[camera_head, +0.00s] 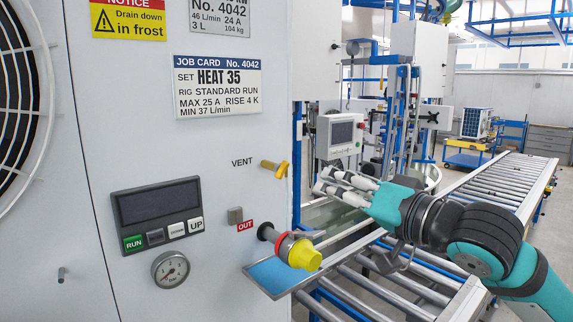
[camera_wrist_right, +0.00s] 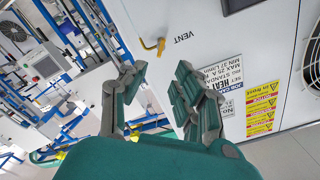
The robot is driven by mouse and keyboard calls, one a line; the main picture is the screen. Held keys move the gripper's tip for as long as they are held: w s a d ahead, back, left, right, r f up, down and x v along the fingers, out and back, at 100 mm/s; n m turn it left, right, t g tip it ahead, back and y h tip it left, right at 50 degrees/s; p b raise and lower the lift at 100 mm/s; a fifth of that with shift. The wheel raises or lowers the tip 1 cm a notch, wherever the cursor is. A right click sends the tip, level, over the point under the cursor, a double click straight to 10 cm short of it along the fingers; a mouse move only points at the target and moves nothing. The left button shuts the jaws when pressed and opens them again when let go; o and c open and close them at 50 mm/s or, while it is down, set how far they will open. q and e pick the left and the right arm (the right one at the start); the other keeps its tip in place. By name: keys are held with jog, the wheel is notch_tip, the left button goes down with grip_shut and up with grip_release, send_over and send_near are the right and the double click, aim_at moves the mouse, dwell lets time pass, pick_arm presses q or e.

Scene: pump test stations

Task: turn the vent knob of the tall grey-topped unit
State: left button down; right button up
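The vent knob (camera_head: 274,168) is a small yellow handle on the white front panel of the unit (camera_head: 160,150), just right of the printed word VENT. The unit's top is out of view. My right gripper (camera_head: 335,183) is to the right of the knob, apart from it, with its fingers pointing left toward the panel. In the right wrist view the knob (camera_wrist_right: 160,46) shows beyond my right gripper (camera_wrist_right: 160,72), whose two fingers are spread with nothing between them. My left gripper is not in view.
A yellow-capped outlet valve (camera_head: 304,256) sticks out below the knob, beside the OUT label. A control panel (camera_head: 157,213) and a round gauge (camera_head: 170,270) are lower left. A roller conveyor (camera_head: 490,195) runs behind my right arm. A job card (camera_head: 217,88) is above.

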aim_at(285, 172)
jog(key=p+x, duration=0.4)
jog(key=x, duration=0.7)
jog(key=shift+w+a+r+p, duration=0.2)
jog(key=shift+w+a+p, duration=0.05)
jog(key=shift+p, duration=0.15)
jog(key=shift+w+a+f, duration=0.15)
jog(key=shift+w+a, duration=0.2)
jog(key=shift+w, duration=0.1)
grip_shut()
